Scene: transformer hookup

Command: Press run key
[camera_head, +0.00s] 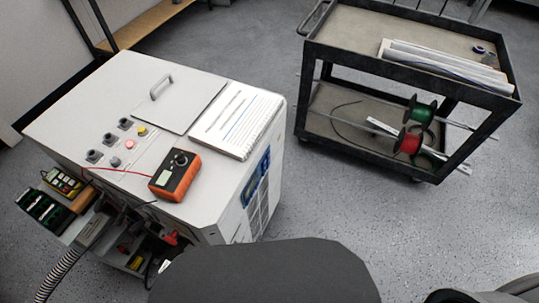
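A white cabinet (75,110) stands at the left with controls on its top. Three dark square-based knobs (109,139) form a row. A blue panel with a small display (256,176) is on the cabinet's right side face. No label reads clearly enough to tell which is the run key. Neither gripper can be made out in this view.
An orange multimeter (175,175) and a spiral notebook (238,120) lie on the cabinet. A yellow-green device (63,182) sits at its left side. A dark cart (335,50) holds paper rolls, with red (409,141) and green (421,112) spools below. Grey floor separates them.

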